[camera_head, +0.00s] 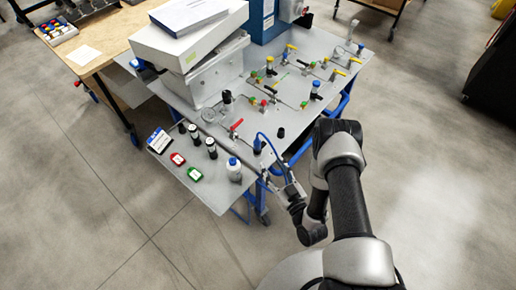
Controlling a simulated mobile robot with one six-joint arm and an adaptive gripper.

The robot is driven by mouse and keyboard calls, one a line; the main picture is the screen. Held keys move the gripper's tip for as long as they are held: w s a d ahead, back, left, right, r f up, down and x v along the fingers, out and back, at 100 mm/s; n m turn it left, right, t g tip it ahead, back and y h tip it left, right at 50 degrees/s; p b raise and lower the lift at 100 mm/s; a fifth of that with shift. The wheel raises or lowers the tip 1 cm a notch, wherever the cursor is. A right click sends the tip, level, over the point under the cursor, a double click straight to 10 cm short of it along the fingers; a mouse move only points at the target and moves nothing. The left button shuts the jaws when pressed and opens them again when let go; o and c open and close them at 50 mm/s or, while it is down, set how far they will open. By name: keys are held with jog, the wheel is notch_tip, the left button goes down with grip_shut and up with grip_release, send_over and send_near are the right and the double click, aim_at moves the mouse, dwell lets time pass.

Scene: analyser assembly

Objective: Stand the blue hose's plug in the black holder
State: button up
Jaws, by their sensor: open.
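The blue hose (269,140) arcs up over the front right part of the grey table. One end meets a small blue piece (257,147) on the tabletop; the other runs down to the right, close to my gripper. I cannot tell which end bears the plug. A small black cylinder (281,132), perhaps the black holder, stands on the tabletop right of the hose. My gripper (269,177) is open at the table's front right edge, below the hose arc. Its fingertips are too small to make out, and I cannot tell whether it touches the hose.
A red-handled valve (236,125) and several yellow-handled valves with piping stand behind. White boxes (190,45) are stacked at the back left.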

aim_at(259, 145)
jog(key=b+x, duration=0.2)
jog(key=x, duration=1)
jog(key=shift+w+a, duration=0.2)
jog(key=shift+w, duration=0.05)
jog(key=shift+c, duration=0.2)
grip_shut()
jog(key=shift+r, duration=0.15)
jog(key=shift+r+p, duration=1.4)
jog(key=shift+r, duration=0.75)
